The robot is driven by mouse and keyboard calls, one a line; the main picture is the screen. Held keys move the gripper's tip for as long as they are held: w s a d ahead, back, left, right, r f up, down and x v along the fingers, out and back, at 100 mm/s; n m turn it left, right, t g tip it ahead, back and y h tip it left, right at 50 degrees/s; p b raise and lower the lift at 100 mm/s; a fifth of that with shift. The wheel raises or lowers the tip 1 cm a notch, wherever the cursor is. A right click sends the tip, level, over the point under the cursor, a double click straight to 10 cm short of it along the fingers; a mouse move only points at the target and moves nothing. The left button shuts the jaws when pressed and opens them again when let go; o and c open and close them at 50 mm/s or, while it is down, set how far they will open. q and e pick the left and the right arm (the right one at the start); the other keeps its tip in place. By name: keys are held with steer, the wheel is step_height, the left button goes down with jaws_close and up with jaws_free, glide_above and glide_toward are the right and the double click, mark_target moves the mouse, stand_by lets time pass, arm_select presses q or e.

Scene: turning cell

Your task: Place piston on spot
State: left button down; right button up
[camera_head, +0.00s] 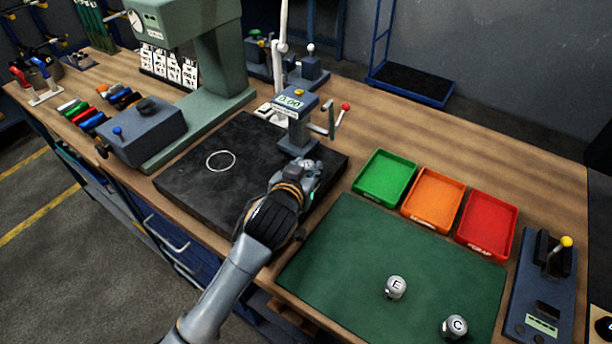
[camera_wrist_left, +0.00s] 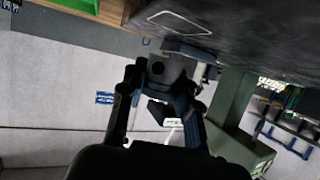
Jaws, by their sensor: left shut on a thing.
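My left gripper (camera_head: 308,172) is over the right part of the black plate (camera_head: 190,187), in front of the gauge stand. It is shut on a grey piece, which looks like a piston (camera_wrist_left: 166,71). In the left wrist view the piece shows a round dark hole between the fingertips (camera_wrist_left: 160,84). In the head view the gripper mostly hides it. A white ring spot (camera_head: 220,152) is drawn on the plate, left of the gripper, with nothing on it. Piston E (camera_head: 396,288) and piston C (camera_head: 455,327) stand on the green mat (camera_head: 335,236). My right gripper is not in view.
A gauge stand (camera_head: 297,133) with a red-knobbed lever stands just behind the gripper. Green (camera_head: 384,178), orange (camera_head: 433,199) and red (camera_head: 487,224) trays line the mat's back edge. A green press (camera_head: 222,65) stands left of the plate. The plate around the ring is clear.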

arm_select(q)
steer(key=shift+f, duration=1.45)
steer(key=shift+f, duration=0.2)
steer(key=c, duration=1)
jaws_free()
steer(key=shift+r, duration=0.1)
steer(key=shift+s+r, duration=0.1)
steer(key=b+v, duration=0.1)
steer(key=v, duration=1)
steer(key=shift+s+r, duration=0.2)
steer(key=shift+s, duration=0.15)
